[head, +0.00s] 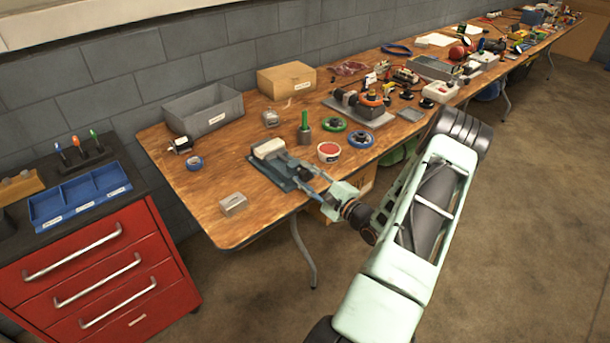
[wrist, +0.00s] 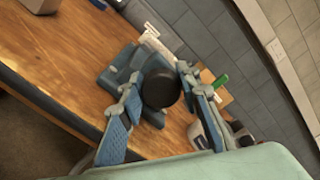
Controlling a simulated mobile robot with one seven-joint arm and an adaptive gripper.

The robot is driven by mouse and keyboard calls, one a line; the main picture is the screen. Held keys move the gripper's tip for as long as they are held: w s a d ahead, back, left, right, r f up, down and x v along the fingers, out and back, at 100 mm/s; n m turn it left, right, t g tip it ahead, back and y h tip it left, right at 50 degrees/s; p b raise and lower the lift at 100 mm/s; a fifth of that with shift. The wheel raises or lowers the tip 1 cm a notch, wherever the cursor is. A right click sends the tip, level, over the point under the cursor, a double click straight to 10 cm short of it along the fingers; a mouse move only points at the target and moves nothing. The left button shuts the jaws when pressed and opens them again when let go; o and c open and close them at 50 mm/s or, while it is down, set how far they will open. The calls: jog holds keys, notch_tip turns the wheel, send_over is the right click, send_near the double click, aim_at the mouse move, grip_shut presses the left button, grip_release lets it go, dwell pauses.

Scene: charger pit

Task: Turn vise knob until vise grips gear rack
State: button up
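The blue-grey vise (wrist: 116,76) lies on the wooden bench near its front edge; it also shows in the head view (head: 264,169). Its round black knob (wrist: 161,88) faces my wrist camera. A pale gear rack (wrist: 157,43) appears at the far side of the vise; I cannot tell whether the jaws touch it. My gripper (wrist: 157,79) is open, with one finger on each side of the knob. It also shows at the vise in the head view (head: 303,176). The right finger looks very close to the knob; contact cannot be told.
A small metal box (head: 233,204) sits left of the vise. A red-lidded tub (head: 329,152) and a green-handled tool (head: 305,124) stand to its right and behind. A grey bin (head: 203,110) and cardboard box (head: 287,79) stand at the wall. The bench's front left is mostly clear.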

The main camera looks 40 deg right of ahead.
jog(key=o, duration=0.4)
jog(key=s, duration=1.2)
jog(key=shift+d, duration=0.45)
